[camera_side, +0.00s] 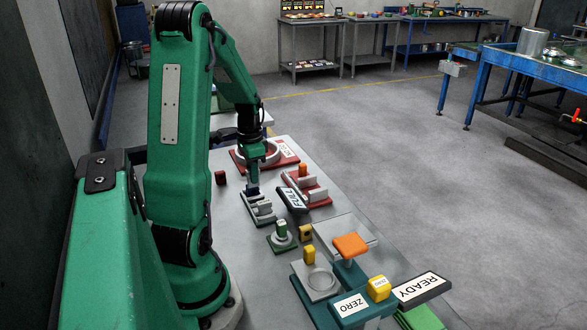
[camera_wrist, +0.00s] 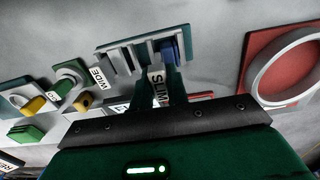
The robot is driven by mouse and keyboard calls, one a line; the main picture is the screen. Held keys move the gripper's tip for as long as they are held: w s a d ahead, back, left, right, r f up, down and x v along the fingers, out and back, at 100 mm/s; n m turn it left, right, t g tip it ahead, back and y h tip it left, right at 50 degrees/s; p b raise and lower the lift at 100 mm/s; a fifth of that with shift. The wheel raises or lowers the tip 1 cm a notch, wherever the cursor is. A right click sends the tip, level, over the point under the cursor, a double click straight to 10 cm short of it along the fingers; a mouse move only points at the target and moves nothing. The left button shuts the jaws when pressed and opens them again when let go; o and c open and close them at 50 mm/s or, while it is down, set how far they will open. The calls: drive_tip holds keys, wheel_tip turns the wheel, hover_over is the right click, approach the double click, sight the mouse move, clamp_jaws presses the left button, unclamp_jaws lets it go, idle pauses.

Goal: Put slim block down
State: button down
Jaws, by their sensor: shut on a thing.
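My gripper (camera_side: 252,183) points down over the far end of a slotted rack (camera_side: 262,213) in the side view. It is shut on a dark blue block (camera_side: 253,191), which I take for the slim block. In the wrist view the blue block (camera_wrist: 170,50) is at the right end of the rack (camera_wrist: 115,57), by a SLIM label (camera_wrist: 158,88). A WIDE label (camera_wrist: 97,78) is near the rack's other end. The fingers hide part of the block. I cannot tell whether it rests on the slot's bottom.
A red plate with a grey ring (camera_side: 240,157) lies behind the rack; the ring (camera_wrist: 290,72) shows right in the wrist view. A FULL sign (camera_side: 293,200) stands close right of the rack. A green peg on a base (camera_side: 281,232) is in front. A dark red block (camera_side: 220,177) lies left.

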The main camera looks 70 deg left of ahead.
drive_tip(key=shift+f, duration=0.2)
drive_tip(key=c, duration=1.4)
unclamp_jaws()
drive_tip(key=shift+o, duration=0.2)
wheel_tip(320, 180, up, 13)
drive_tip(key=shift+f, duration=0.1)
drive_tip(key=d+r+t, duration=0.2)
drive_tip(key=d, duration=1.3)
drive_tip(key=d+r+t, duration=0.2)
drive_tip(key=d+t, duration=0.1)
drive_tip(key=d, duration=1.3)
drive_tip(key=shift+w+r+t, duration=0.15)
drive_tip(key=shift+w+t, duration=0.05)
drive_tip(key=shift+t, duration=0.1)
